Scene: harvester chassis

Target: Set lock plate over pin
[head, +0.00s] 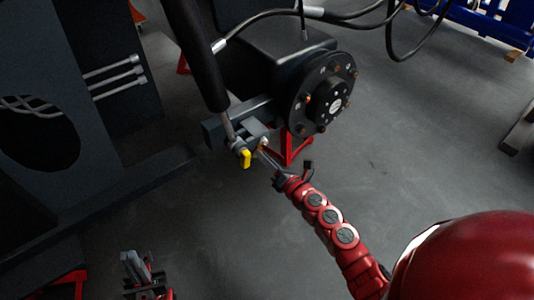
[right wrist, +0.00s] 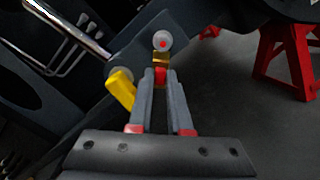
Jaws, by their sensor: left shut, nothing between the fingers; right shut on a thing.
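In the right wrist view my right gripper (right wrist: 160,84) is shut on a small part with a brass-coloured end (right wrist: 161,58) and a red patch, likely the lock plate. The fingers hide most of it. Its end is right below a pale round stud with a red centre (right wrist: 162,41); I cannot tell if they touch. A yellow tab (right wrist: 121,88), apparently the pin's handle, sits left of the fingers by a grey round piece. In the head view the yellow tab (head: 245,158) hangs at the cylinder's lower end, just left of my right gripper (head: 263,151). My left gripper (head: 131,257) is shut and empty at lower left.
A black cylinder (head: 196,55) comes down to the bracket from above. A dark wheel hub (head: 323,95) stands close above and right of my right gripper. A red stand (head: 289,148) is behind it. Dark chassis panels fill the left.

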